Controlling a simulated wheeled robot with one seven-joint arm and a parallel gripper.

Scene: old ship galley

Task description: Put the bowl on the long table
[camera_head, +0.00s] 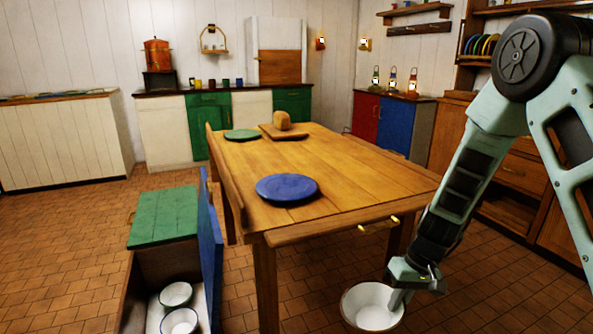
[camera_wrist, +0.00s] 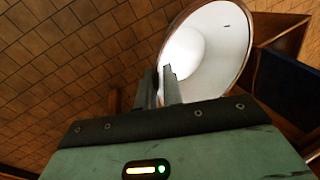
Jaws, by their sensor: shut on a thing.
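My gripper (camera_head: 402,284) is shut on the rim of a white bowl (camera_head: 368,309) with a brown edge, low at the bottom of the head view. The bowl is held below the tabletop height, in front of the near right end of the long table (camera_head: 340,170). In the wrist view the bowl (camera_wrist: 222,40) shows beyond my gripper's fingers (camera_wrist: 160,85), which pinch its wall. The wooden table carries a blue plate (camera_head: 287,188) near its left front, a green plate (camera_head: 242,135) and a loaf (camera_head: 282,121) on a board farther back. The right part of the tabletop is bare.
A bench chest (camera_head: 163,218) with a green top and a raised blue panel (camera_head: 211,250) stands left of the table, holding two white bowls (camera_head: 177,295). Counters line the back wall.

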